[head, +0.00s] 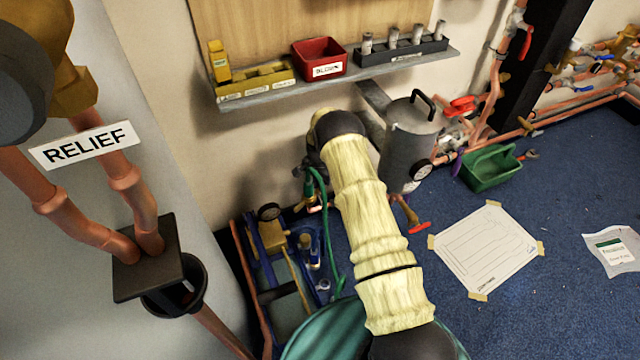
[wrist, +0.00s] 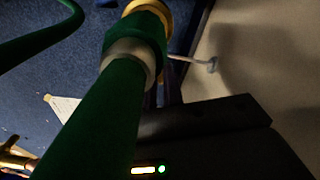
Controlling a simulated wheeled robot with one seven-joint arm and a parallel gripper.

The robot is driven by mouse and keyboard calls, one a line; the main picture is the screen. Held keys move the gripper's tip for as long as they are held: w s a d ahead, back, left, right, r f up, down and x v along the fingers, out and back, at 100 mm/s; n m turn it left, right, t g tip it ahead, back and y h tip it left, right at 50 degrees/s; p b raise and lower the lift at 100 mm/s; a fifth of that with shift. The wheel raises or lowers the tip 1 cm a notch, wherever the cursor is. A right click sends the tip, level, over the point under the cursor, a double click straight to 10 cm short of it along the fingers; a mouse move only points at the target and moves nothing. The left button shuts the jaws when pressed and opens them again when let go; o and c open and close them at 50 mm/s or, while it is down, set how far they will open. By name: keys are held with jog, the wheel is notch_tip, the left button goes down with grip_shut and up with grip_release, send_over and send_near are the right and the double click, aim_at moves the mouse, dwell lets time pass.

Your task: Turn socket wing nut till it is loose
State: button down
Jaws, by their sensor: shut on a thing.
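In the wrist view a thick green hose (wrist: 103,120) runs up to a pale grey collar (wrist: 130,52), a green sleeve and a brass fitting (wrist: 155,8). My gripper (wrist: 175,95) shows as dark shapes behind the hose, shut on the socket wing nut at this fitting. The nut's wings and the fingertips are mostly hidden by the hose and shadow, so how the nut is turned cannot be told. In the head view my cream-sleeved arm covers the grip; the green hose (head: 324,200) hangs just left of it.
A grey canister (head: 408,140) with a gauge stands right of my arm. A shelf (head: 340,88) with a red bin (head: 319,60) is on the wall above. A framed rig (head: 285,275) stands low at left. A RELIEF pipe stands near left.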

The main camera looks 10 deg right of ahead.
jog(key=shift+a+f, duration=0.3)
jog(key=shift+a, duration=0.15)
jog(key=c, duration=1.5)
grip_release()
jog(key=shift+w+d, duration=0.1)
jog(key=shift+d, duration=0.1)
jog(key=shift+r, duration=0.4)
notch_tip(320, 180, up, 7)
jog(key=p, duration=0.3)
jog(key=shift+f, duration=0.1)
